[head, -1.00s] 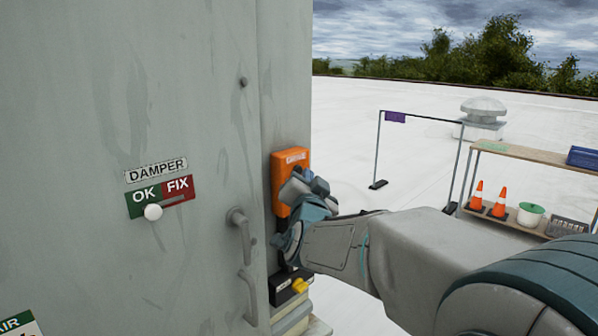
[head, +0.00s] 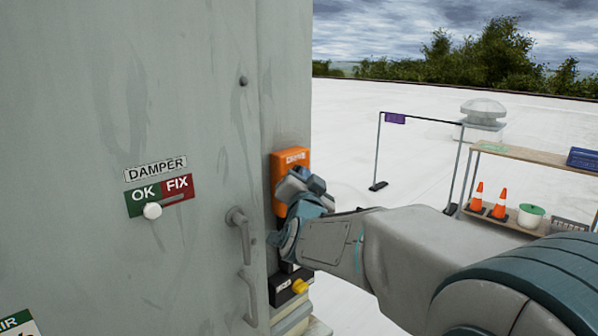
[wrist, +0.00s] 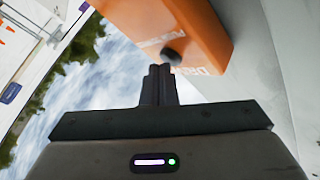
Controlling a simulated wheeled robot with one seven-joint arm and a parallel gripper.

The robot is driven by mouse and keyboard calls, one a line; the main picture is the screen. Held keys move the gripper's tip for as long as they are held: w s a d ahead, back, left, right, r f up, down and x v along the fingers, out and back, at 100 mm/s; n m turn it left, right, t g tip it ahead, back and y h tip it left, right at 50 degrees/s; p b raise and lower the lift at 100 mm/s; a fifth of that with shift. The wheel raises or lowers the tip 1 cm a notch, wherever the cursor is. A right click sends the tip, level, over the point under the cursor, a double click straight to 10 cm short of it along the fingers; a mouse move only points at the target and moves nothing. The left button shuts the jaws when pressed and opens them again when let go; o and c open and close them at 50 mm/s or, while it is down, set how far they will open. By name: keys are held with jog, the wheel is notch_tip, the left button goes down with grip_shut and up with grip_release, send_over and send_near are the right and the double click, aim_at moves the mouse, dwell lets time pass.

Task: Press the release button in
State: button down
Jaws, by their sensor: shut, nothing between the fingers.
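An orange box (head: 289,160) is fixed to the grey cabinet's right-hand face, and my arm hides its lower part in the head view. In the wrist view the orange box (wrist: 165,25) fills the top middle. A round dark button (wrist: 172,56) stands out from its face near the edge. My gripper (wrist: 161,70) is shut and empty, with its fingertips just below the button in the picture. I cannot tell whether they touch it. In the head view the fingertips are hidden behind my wrist.
The grey cabinet (head: 200,80) has a door handle (head: 242,240) close left of my wrist. A dark box with a yellow knob (head: 299,286) sits below my wrist. A damper slider (head: 152,210) is on the door. A shelf with cones (head: 530,153) stands at right on the open white roof.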

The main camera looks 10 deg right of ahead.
jog(key=shift+w, duration=0.1)
dwell(0.3)
jog(key=shift+s+d+b, duration=0.25)
jog(key=shift+s+b, duration=0.2)
jog(key=shift+b, duration=0.1)
jog(key=s+d+b, duration=0.3)
jog(key=s, duration=0.2)
jog(key=shift+d, duration=0.3)
dwell(1.2)
